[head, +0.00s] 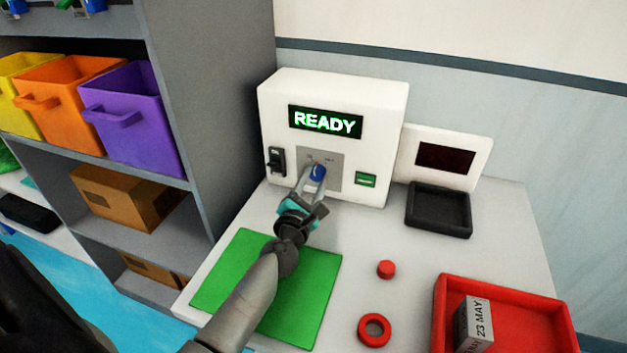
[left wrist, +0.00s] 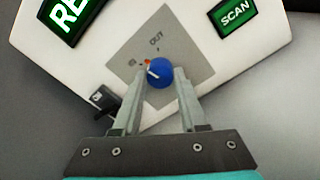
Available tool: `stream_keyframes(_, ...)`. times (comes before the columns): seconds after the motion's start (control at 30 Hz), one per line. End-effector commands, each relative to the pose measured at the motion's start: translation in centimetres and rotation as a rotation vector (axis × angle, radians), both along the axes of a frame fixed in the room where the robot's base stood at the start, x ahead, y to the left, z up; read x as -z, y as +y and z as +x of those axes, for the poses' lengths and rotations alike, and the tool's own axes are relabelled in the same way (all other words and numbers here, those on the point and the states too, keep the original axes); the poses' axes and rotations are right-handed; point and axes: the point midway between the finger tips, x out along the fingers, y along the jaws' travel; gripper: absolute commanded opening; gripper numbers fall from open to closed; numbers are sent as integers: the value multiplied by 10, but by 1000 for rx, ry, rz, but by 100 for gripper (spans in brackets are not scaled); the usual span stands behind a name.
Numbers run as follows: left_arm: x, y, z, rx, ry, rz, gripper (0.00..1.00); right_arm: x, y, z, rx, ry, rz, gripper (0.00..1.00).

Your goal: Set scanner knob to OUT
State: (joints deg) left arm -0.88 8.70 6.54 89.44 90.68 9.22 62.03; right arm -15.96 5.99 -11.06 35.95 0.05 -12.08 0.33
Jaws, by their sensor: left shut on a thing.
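The scanner (head: 380,105) is a white box whose green display reads READY. Its blue knob (head: 318,172) sits on a grey plate (head: 335,163) low on the front face. My left gripper (head: 312,182) reaches the knob from the front and is shut on it. In the left wrist view, the two fingers (left wrist: 160,78) stand either side of the blue knob (left wrist: 159,72). My right gripper is not in view.
A black switch (head: 276,160) and green SCAN button (head: 365,180) flank the knob. A black tray (head: 438,211) stands to the right. A green mat (head: 235,270), red button (head: 386,269), red ring (head: 374,330) and red bin (head: 560,325) with a dated box (head: 473,323) are in front.

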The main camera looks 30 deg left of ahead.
Motion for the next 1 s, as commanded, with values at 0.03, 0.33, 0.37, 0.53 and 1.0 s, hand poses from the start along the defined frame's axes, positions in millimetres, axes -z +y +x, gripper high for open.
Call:
stream_keyframes(0.03,1,0,0,0,13,45,0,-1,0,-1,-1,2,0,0)
stream_keyframes(0.33,1,0,0,-1,80,324,0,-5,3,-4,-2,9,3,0)
stream_keyframes(0.37,1,0,0,-1,87,353,0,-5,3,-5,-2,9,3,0)
stream_keyframes(0.53,2,0,0,0,124,503,0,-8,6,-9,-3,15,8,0)
stream_keyframes(1.0,2,1,0,1,191,789,0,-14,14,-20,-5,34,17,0)
